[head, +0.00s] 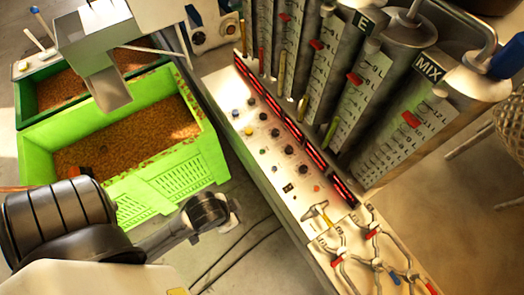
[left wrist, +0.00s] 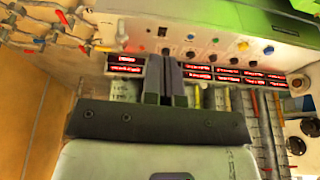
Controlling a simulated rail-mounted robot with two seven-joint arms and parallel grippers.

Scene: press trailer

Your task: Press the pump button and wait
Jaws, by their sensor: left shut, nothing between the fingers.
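The control panel (head: 262,165) is a pale sloping face with a row of red lit displays (head: 318,160). It carries several round buttons and knobs, among them a yellow one (head: 248,131), a blue one (head: 236,114) and a small red one (head: 317,188). I cannot read which is the pump button. Contact with any button does not show. My right gripper is out of view.
Upright metal cylinders with scales and red markers (head: 350,80) stand behind the displays; one is labelled MIX. Pipes with coloured valve handles (head: 371,234) lie at the panel's near end. A green bin (head: 40,165) of brown grain stands left. Cables cross the floor.

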